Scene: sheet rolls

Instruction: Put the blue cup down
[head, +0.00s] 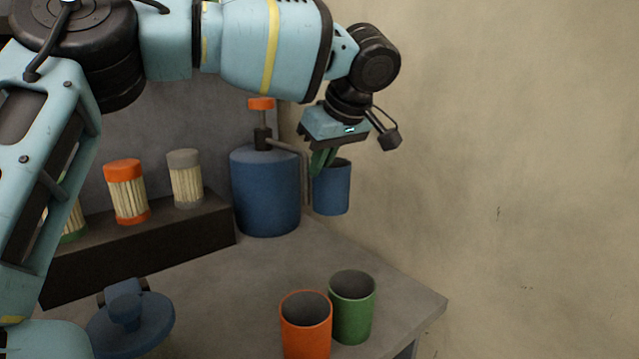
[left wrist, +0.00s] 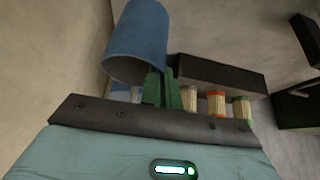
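The blue cup (head: 333,188) hangs upright in the air in the head view, beside the large blue canister and under the spout. My left gripper (head: 322,162) has its green fingers at the cup's left rim. In the left wrist view the blue cup (left wrist: 138,42) shows at the fingertips, and the green fingers (left wrist: 163,88) are close together on its wall. The gripper looks shut on the cup's wall. An orange cup (head: 306,325) and a green cup (head: 352,306) stand upright side by side on the table. My right gripper is not in view.
The grey table (head: 245,285) has bare room between the canister (head: 266,190) and the two cups. A dark shelf (head: 150,243) at the left holds capped jars, one orange (head: 127,192). A blue round object (head: 129,320) sits front left. The wall borders the right.

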